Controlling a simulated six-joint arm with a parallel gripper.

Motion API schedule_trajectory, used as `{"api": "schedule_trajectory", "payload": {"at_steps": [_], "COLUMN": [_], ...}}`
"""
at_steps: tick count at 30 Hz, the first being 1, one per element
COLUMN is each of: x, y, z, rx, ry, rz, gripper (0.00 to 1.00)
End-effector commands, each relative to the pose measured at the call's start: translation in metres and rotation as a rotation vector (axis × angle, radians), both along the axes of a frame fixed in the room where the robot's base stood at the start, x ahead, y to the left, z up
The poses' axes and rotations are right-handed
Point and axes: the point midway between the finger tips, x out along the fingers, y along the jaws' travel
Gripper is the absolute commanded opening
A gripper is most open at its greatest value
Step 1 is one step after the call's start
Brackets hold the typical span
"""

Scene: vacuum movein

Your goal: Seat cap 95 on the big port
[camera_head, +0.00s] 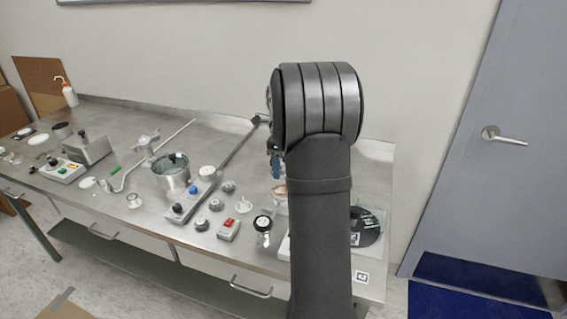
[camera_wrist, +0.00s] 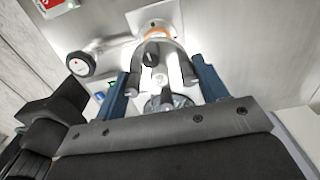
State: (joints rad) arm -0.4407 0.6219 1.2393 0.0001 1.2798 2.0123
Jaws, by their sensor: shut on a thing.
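My gripper (camera_wrist: 163,92) shows in the wrist view as two blue fingers. It is shut on a pale metal piece with dark lugs (camera_wrist: 160,62). No label can be read on it, so I cannot confirm that it is cap 95. An orange ring (camera_wrist: 157,33) shows just beyond the held piece, on a pale plate (camera_wrist: 133,20). I cannot tell whether the piece touches the ring. In the head view my arm hides most of this area. Only a blue finger (camera_head: 275,165) and a bit of orange and white (camera_head: 279,191) show at its left edge. I cannot identify the big port.
A dial gauge (camera_head: 262,223) stands left of my arm, with a red-buttoned box (camera_head: 228,229) beside it. Several grey knobs (camera_head: 215,204), a metal pot (camera_head: 172,176) and a grey control box (camera_head: 190,200) stand farther left. A black disc (camera_head: 367,226) lies right of my arm.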

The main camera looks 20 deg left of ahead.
Motion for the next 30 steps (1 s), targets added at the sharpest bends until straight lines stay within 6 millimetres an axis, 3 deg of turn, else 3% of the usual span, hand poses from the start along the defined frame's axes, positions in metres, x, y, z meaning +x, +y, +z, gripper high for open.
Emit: {"api": "schedule_trajectory", "payload": {"at_steps": [5,21,30], "x": [-0.003,-0.003,-0.003], "y": [0.001,0.001,0.001], "z": [-0.006,-0.052,-0.060], "rx": [-0.001,-0.001,0.000], "ry": [0.001,0.000,-0.001], "rz": [0.000,0.000,0.000], "gripper": [0.41,0.41,0.41]}}
